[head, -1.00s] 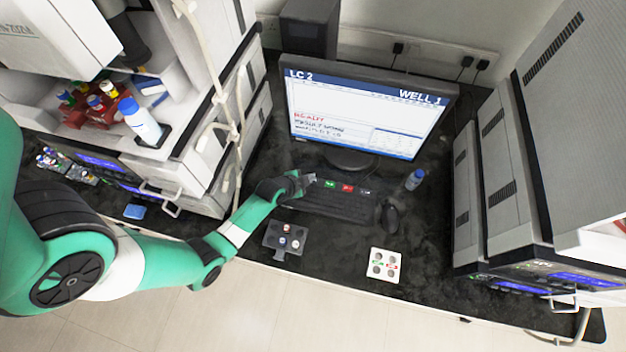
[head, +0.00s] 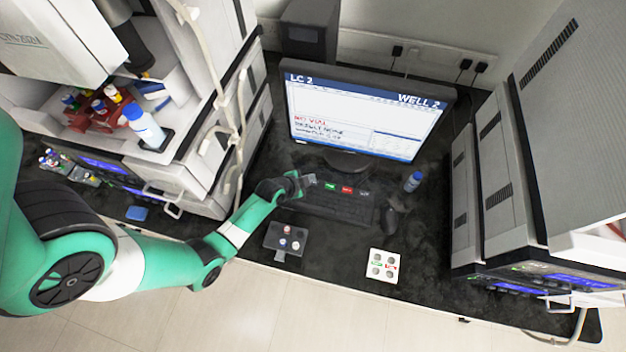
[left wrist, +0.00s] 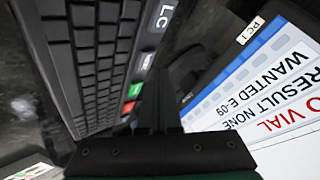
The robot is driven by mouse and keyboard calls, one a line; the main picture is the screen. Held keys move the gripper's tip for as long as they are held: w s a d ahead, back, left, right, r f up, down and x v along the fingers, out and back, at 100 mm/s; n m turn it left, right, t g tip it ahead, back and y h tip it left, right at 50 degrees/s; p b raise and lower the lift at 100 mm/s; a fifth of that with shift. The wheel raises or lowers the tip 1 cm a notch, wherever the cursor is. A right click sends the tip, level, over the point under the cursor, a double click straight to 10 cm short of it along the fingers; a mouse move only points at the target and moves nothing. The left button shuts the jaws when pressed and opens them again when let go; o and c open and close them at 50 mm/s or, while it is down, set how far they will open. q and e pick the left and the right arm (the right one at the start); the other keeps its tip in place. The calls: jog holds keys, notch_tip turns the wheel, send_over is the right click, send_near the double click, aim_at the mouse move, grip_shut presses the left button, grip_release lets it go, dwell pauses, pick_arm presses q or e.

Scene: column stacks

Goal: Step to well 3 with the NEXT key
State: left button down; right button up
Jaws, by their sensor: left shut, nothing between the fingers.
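The monitor (head: 365,115) stands at the back of the bench. Its header reads "LC 2" at left and "WELL 2" at right, above red text. In the left wrist view the screen (left wrist: 265,85) shows "RESULT NONE" and "WANTED E-09", with the red line ending in "VIAL". The keyboard (head: 335,207) lies in front, with green (head: 330,186) and red (head: 347,189) keys along its back edge. My left gripper (head: 309,181) is shut and empty, at the left end of that key row.
A mouse (head: 391,220) and a blue-capped vial (head: 413,181) are right of the keyboard. A dark vial holder (head: 286,240) and a white tray (head: 374,270) lie in front. Instrument stacks stand on both sides, with a hanging tube (head: 233,120) by the left one.

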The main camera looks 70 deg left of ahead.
pick_arm(q)
jog(key=shift+r, duration=0.15)
pick_arm(e)
jog(key=shift+r, duration=0.1)
pick_arm(q)
notch_tip(320, 180, up, 5)
jog(key=p, duration=0.5)
pick_arm(e)
notch_tip(320, 180, up, 5)
jog(key=shift+f, duration=0.15)
dwell(3.4)
